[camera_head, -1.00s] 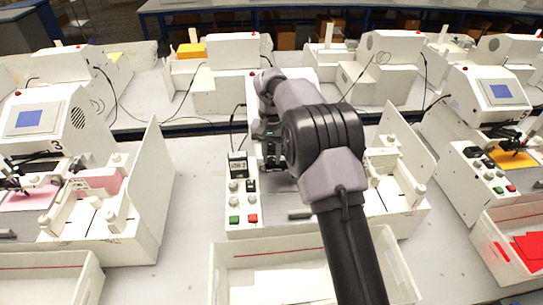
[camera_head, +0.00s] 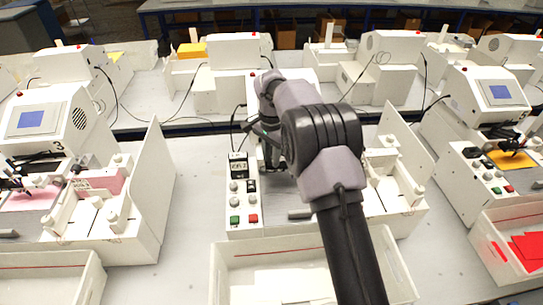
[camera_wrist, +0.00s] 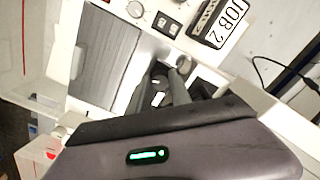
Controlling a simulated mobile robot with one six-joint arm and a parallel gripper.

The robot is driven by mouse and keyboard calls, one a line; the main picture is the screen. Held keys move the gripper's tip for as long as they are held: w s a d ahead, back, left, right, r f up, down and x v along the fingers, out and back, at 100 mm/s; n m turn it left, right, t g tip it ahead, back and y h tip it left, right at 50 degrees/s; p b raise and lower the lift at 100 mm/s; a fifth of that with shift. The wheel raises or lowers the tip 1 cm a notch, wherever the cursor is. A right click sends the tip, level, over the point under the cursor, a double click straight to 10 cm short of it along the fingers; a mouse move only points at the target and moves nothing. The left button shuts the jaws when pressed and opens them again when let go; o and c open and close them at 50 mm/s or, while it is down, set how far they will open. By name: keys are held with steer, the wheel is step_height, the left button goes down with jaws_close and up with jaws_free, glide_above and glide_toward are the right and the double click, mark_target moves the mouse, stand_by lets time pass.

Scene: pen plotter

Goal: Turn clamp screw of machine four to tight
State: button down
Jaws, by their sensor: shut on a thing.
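Machine four (camera_head: 236,204) is the white plotter in the middle, between the machines marked 3 and 5. My arm covers much of its middle in the head view. In the wrist view my gripper (camera_wrist: 168,86) reaches in beside the machine's grey bed (camera_wrist: 108,52). Its dark fingers are shut on a small part at the pen carriage, which I take for the clamp screw. The fingers and the shadow hide most of that part, so I cannot read how tight it is.
The control panel (camera_head: 243,201) with knobs and green and red buttons stands left of my arm. A JOB 2 label (camera_wrist: 228,22) shows in the wrist view. A white open tray (camera_head: 230,262) stands in front. Machine three (camera_head: 134,215) is left, machine five (camera_head: 470,170) right.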

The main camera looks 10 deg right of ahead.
steer(key=m, duration=0.6)
steer(key=shift+w, duration=0.1)
steer(key=m+b, duration=0.1)
steer(key=m, duration=0.5)
steer(key=shift+m+b, duration=0.3)
stand_by(0.4)
steer(key=c, duration=1.2)
jaws_free()
steer(key=shift+o, duration=0.2)
step_height(320, 180, up, 18)
steer(key=p, duration=0.6)
steer(key=shift+f, duration=0.25)
